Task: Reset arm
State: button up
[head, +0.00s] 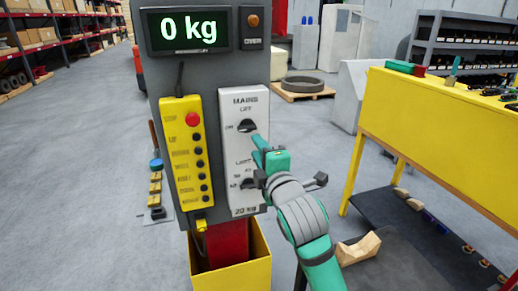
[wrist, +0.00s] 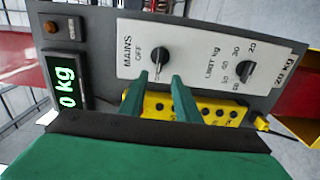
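My teal gripper (head: 262,148) is in front of the white MAINS panel (head: 236,180), just below and right of the upper black knob (head: 246,126). In the wrist view, the two fingers of my gripper (wrist: 157,78) stand apart with nothing held between them. The LIMIT kg knob (wrist: 245,69) is to the right in the wrist view. In the head view my gripper partly covers the lower knob's surroundings.
A yellow button box (head: 188,150) hangs left of the panel. The display (head: 187,29) above reads 0 kg. A yellow workbench (head: 440,120) stands to the right, with a wooden block (head: 358,248) low beside my arm.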

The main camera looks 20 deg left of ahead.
jog(key=shift+f, duration=0.1)
jog(key=s+d+f+m+t+h, duration=0.1)
jog(key=s+d+f+m+h, duration=0.15)
jog(key=s+f+m, duration=0.55)
jog(key=s+d+f+m+t+h, duration=0.1)
jog(key=s+d+f+m+h, duration=0.3)
jog(key=f, duration=0.8)
jog(key=s+d+f+m+t+h, duration=0.15)
jog(key=s+f+m, duration=0.25)
jog(key=f+m, duration=0.5)
jog(key=s+d+f+m+g, duration=0.1)
jog(key=s+d+f, duration=0.2)
jog(key=s, duration=0.7)
jog(key=s+d+f+m+g+h, duration=0.1)
jog(key=s+d+f, duration=0.2)
jog(key=s, duration=0.7)
jog(key=s+d+f+m+g+h, duration=0.1)
jog(key=s+d+f, duration=0.2)
jog(key=s, duration=0.8)
jog(key=shift+d+f+m, duration=0.3)
jog(key=shift+f, duration=0.6)
